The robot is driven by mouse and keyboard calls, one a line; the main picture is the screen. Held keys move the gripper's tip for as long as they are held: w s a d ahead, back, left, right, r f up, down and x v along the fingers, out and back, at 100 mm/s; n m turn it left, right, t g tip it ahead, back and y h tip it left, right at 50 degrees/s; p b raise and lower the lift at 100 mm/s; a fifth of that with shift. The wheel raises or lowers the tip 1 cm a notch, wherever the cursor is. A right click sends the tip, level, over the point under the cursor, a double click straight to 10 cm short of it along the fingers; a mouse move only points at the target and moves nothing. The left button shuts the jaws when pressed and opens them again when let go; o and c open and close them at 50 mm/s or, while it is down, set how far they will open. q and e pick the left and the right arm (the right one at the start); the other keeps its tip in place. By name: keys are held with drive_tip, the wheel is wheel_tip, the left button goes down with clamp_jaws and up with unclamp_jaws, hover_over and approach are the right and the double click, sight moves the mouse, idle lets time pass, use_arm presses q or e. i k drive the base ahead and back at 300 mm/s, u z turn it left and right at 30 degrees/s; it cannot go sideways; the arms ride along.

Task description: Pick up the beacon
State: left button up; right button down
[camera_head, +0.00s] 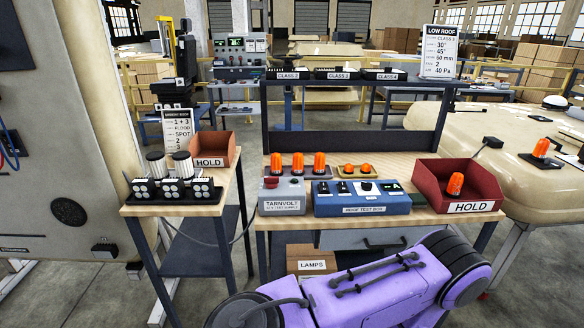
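Several orange beacons are in view. Three taller ones, such as the middle one (298,163), stand upright in a row at the back of the wooden bench. Another beacon (455,184) is inside the red HOLD bin (424,188) at the bench's right end. One more beacon (541,148) sits on a dark plate on the cream vehicle roof at far right. Neither gripper is in view, and nothing shows as held.
A grey TARNVOLT supply (282,196) and a blue roof test box (361,198) stand along the bench front. A left trolley (166,209) carries lamps and another HOLD bin (215,148). A LAMPS carton (311,260) is below the bench.

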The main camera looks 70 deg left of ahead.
sight(319, 170)
drive_tip(key=k, duration=0.1)
drive_tip(key=u, duration=1.2)
